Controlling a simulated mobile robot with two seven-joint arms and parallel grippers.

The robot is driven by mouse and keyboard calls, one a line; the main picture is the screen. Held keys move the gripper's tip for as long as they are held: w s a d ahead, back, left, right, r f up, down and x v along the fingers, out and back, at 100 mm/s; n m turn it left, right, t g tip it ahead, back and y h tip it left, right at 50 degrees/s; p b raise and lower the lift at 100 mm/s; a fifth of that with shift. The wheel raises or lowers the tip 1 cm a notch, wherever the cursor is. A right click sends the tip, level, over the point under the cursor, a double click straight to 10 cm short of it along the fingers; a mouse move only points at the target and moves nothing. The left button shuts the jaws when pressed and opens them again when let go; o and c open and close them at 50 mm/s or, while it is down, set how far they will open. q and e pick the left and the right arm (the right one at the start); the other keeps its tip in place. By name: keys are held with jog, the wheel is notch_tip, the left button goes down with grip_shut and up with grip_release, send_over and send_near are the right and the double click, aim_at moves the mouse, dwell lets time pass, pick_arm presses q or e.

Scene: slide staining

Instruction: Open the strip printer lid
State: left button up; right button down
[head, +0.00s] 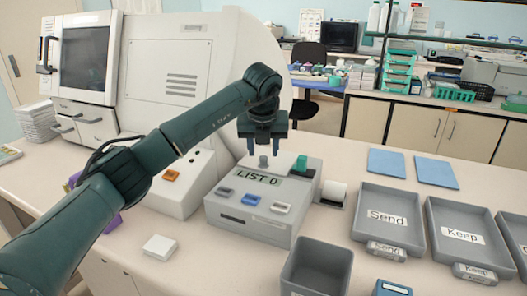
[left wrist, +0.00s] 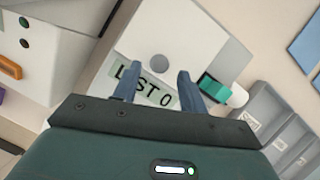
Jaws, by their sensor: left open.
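The strip printer (head: 247,228) is a pale grey box on the bench, with a "LIST 0" display and several coloured buttons. Its lid looks closed, with a round grey knob (head: 263,162) standing on top. My left gripper (head: 263,150) is open and points down just above the knob, with a finger on either side in the picture. In the left wrist view, the knob (left wrist: 159,63) shows between the two fingertips of the gripper (left wrist: 158,75). I cannot tell whether the fingers are low enough to flank it. My right gripper is not in view.
A white paper roll (head: 334,191) sits at the printer's right side. Grey trays marked Send (head: 362,230) and Keep (head: 436,238) lie farther right. A grey bin (head: 317,270) stands in front. A large white machine (head: 200,75) stands behind my left arm.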

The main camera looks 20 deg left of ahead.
aim_at(270, 156)
pick_arm(q)
jog(key=shift+x, duration=1.4)
jog(key=shift+c, duration=0.2)
grip_shut()
